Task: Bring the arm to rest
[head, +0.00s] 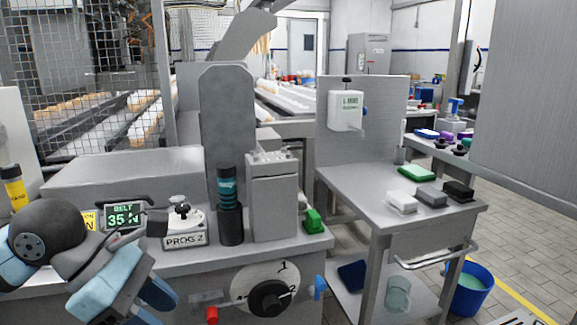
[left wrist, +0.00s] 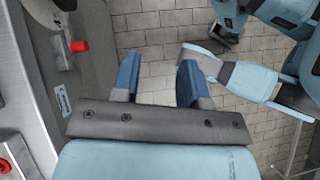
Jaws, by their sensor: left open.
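My left arm comes in at the lower left of the head view. Its gripper (head: 150,296) hangs in front of the grey machine counter (head: 225,262), near the picture's bottom edge. In the left wrist view the two blue fingers of this gripper (left wrist: 158,84) stand well apart. Nothing is between them, and only tiled floor shows beyond. I cannot make out my right gripper in either view.
A dial (head: 268,288), a red knob (head: 212,315) and a blue knob (head: 319,287) are on the counter's front. A PROG 2 selector (head: 184,240) and a dark bottle (head: 229,205) stand on top. A steel table (head: 345,185) and blue bucket (head: 468,292) are right.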

